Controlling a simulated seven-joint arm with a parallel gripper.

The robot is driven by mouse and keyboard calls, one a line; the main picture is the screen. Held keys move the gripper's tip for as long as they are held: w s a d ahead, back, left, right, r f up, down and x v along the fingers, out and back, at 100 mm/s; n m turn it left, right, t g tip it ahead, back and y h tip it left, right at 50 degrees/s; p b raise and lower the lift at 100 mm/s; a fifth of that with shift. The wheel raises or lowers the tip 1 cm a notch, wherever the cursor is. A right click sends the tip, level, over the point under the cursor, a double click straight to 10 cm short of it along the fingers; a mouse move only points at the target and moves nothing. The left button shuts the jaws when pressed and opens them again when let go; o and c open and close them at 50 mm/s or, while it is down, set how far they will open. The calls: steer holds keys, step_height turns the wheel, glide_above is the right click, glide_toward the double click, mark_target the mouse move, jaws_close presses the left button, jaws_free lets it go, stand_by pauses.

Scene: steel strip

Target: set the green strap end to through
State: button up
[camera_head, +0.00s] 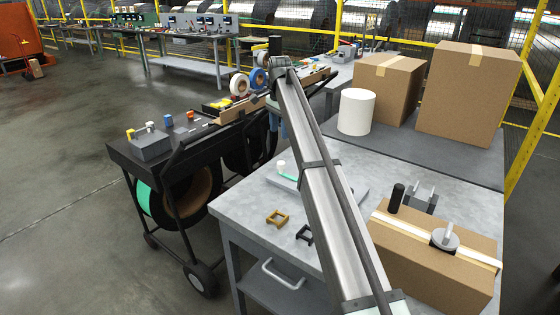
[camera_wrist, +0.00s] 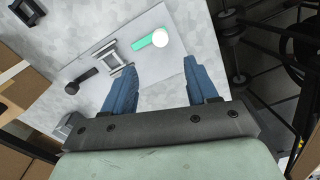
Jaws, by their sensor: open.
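The green strap end (camera_wrist: 140,43) is a short green strip with a white round knob (camera_wrist: 161,37) at its right end in the wrist view. It lies on a light grey plate (camera_wrist: 150,70). A metal buckle (camera_wrist: 113,56) stands just left of it, and the strip's left end looks slightly apart from the buckle. In the head view the green strip (camera_head: 288,174) shows at the left of my arm, which hides the buckle. My gripper (camera_wrist: 165,75) is open and empty, its blue fingers pointing toward the plate, with the strap end beyond them. The head view does not show the fingers clearly.
A black-ended lever (camera_wrist: 81,76) lies left of the buckle. A strapped carton (camera_head: 430,265) stands front right. A black cart (camera_head: 120,152) stands left of the table.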

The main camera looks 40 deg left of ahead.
mark_target(280, 163)
step_height(280, 163, down, 13)
steer(key=shift+f, duration=0.1)
stand_by(0.4)
steer(key=shift+c, duration=0.5)
jaws_close()
